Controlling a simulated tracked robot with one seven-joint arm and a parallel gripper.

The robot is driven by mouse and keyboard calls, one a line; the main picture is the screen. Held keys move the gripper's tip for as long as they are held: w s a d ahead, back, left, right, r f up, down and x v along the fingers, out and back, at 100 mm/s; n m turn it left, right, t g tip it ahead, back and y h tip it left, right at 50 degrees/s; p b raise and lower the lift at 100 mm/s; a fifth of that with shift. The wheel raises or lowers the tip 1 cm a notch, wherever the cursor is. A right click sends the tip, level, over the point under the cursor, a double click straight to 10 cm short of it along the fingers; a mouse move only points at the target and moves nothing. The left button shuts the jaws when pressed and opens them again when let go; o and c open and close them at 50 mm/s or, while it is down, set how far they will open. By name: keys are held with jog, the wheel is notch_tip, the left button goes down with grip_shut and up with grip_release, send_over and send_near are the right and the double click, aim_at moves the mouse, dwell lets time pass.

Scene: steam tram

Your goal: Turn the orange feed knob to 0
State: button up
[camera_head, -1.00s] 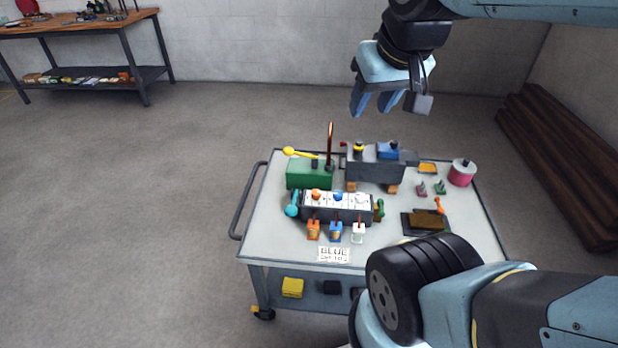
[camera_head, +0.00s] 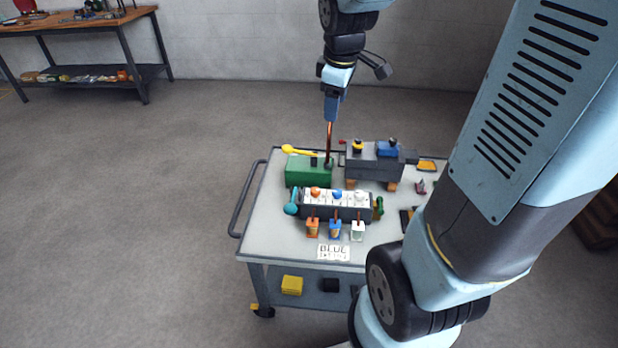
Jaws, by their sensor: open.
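The orange feed knob (camera_head: 315,192) sits at the left end of a white-topped dark block (camera_head: 335,207) on the cart, beside a blue knob (camera_head: 337,195) and a white knob (camera_head: 360,196). The dial marks are too small to read. My gripper (camera_head: 331,118) is open, pointing down, above and behind the knob block. It hangs over the upright copper rod at the green box, and whether it touches the rod cannot be told. Nothing shows held in it.
The green box (camera_head: 308,172) with a yellow lever (camera_head: 300,151) and copper rod (camera_head: 329,140) stands behind the knobs. A grey machine (camera_head: 374,165) is at its right. My arm hides the cart's right side.

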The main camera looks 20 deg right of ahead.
jog(key=w+f+n+g, duration=0.2)
jog(key=w+f+n, duration=0.5)
jog(key=f, duration=0.4)
jog(key=n+g, duration=0.1)
jog(key=n, duration=0.4)
send_over(315, 188)
notch_tip(315, 188, down, 13)
jog(key=shift+y, duration=0.3)
jog(key=f, duration=1.4)
jog(key=shift+s+d, duration=0.15)
jog(key=shift+s, duration=0.05)
jog(key=shift+r, duration=0.1)
jog(key=shift+c, duration=0.3)
jog(key=c, duration=0.9)
jog(key=shift+a, duration=0.2)
jog(key=shift+c, duration=0.3)
jog(key=shift+d, duration=0.1)
